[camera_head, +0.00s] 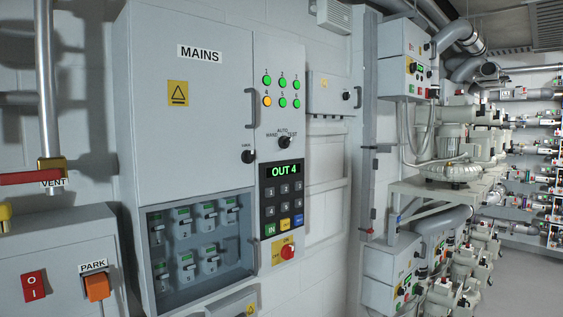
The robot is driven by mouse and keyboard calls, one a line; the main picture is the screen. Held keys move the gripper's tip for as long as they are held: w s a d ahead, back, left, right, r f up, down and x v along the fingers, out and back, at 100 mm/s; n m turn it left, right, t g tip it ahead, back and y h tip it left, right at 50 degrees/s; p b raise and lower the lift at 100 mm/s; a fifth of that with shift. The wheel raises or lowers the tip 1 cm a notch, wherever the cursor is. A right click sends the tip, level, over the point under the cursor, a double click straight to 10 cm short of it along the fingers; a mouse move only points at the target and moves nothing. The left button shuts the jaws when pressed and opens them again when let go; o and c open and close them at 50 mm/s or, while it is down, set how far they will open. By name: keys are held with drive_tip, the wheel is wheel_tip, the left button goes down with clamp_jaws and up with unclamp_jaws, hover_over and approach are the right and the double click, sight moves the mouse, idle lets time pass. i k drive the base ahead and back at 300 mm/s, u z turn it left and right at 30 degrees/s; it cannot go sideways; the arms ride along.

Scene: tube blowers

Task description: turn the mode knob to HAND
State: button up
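The mode knob (284,142) is a small black knob on the narrow grey control panel right of the MAINS cabinet door. The labels HAND, AUTO and TEST stand around its top, with HAND on the left, AUTO in the middle and TEST on the right. The knob is too small in the picture to tell which label it points at. Above it are numbered lamps (281,91); lamp 4 is amber and the others are green. The display (285,171) below reads OUT 4. My gripper is not in view, and nothing covers the knob.
Near the knob are a keypad (284,194), a red rotary switch (287,252), a door handle (252,108) and another black knob (248,156). A red VENT lever (30,178) and the PARK box (60,255) stand at the left. Shelved blowers (450,140) fill the right.

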sight(284, 142)
drive_tip(key=k, duration=0.45)
drive_tip(key=z, duration=0.55)
drive_tip(key=i, duration=0.35)
drive_tip(key=z, duration=0.55)
drive_tip(key=i, duration=1.35)
drive_tip(key=u, duration=0.5)
drive_tip(key=i, duration=1.15)
drive_tip(key=u, duration=0.8)
drive_tip(key=k, duration=0.7)
drive_tip(key=u, duration=0.25)
